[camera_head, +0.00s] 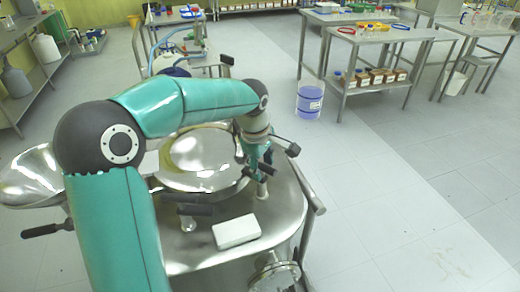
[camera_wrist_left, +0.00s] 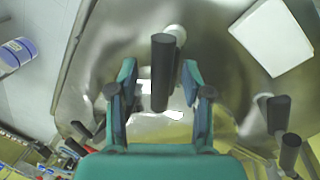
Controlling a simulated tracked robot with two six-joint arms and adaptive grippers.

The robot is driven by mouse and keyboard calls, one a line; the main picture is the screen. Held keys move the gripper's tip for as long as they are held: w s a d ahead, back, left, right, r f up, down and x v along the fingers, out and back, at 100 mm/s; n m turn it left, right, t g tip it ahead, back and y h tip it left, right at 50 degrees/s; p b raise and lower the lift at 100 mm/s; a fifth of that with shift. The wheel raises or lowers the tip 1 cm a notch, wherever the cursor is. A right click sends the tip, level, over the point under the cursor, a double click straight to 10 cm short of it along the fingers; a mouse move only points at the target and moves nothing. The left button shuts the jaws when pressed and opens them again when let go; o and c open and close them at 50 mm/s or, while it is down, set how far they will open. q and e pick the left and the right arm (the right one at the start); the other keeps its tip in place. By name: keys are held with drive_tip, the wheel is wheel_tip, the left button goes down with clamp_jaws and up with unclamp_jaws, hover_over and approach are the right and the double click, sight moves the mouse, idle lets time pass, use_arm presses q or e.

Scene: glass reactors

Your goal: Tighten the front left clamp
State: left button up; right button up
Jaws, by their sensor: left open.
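My left gripper (camera_head: 257,160) is over the right side of the metal vessel top (camera_head: 283,205), beside the round shiny lid (camera_head: 200,160). In the left wrist view, its two fingers (camera_wrist_left: 160,97) are open, and a black clamp handle (camera_wrist_left: 163,72) shows between them, with a gap on each side. Whether the handle lies at fingertip depth is hard to tell. Another clamp with a black handle (camera_head: 196,210) sits at the lid's near edge; clamp handles also show at the right of the left wrist view (camera_wrist_left: 278,113). I cannot tell which clamp is the front left one. My right gripper is not in view.
A white box (camera_head: 237,232) lies on the vessel top near its front; it also shows in the left wrist view (camera_wrist_left: 272,36). A rail (camera_head: 310,190) runs along the right edge. The floor at right is clear.

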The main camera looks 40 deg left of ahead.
use_arm(q)
wheel_tip(320, 180, up, 11)
drive_tip(key=s, duration=0.2)
drive_tip(key=shift+d+f, duration=0.15)
drive_tip(key=shift+d, duration=0.1)
idle(0.3)
